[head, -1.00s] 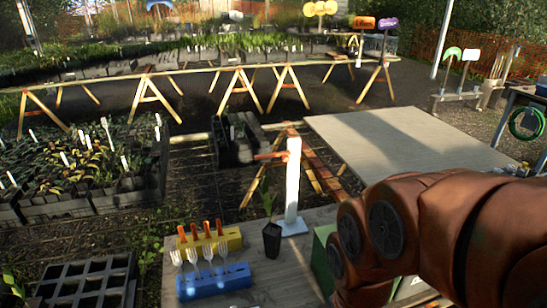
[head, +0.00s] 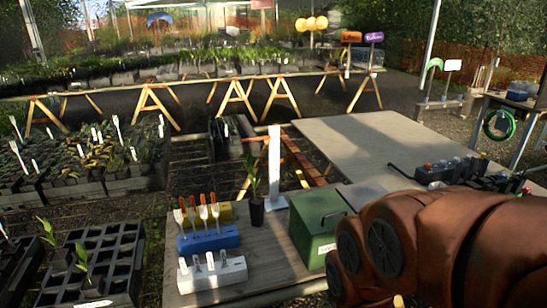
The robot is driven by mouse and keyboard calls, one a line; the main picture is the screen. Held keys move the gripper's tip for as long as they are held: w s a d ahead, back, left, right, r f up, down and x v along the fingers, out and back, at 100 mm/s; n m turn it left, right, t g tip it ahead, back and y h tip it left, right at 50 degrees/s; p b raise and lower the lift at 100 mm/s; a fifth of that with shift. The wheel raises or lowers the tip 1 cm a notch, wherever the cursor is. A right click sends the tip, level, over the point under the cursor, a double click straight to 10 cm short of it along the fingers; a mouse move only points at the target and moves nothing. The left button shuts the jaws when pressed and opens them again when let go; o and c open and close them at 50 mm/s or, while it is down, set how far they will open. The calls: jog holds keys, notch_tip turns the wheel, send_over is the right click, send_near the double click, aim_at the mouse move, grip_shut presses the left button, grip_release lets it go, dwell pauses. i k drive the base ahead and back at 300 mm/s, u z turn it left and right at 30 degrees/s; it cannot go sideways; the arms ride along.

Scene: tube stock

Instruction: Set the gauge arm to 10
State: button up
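A white upright post (head: 275,160) stands on a white base plate at the back of the wooden bench (head: 262,255); it looks like the gauge. In the head view now I cannot make out its orange arm against the orange trestle behind, nor any scale marks or numbers. My brown-red arm reaches across the lower right. My gripper is outside the view, so its state does not show.
Left of the post's foot stands a potted seedling (head: 257,208). A green box (head: 318,226) is to its right. Blue (head: 208,241) and white (head: 213,274) blocks hold forks and tags in front.

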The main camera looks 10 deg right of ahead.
aim_at(266, 138)
jog(key=z, duration=0.2)
jog(key=k, duration=0.3)
jog(key=u, duration=1.1)
jog(key=i, duration=1.15)
jog(key=z, duration=0.15)
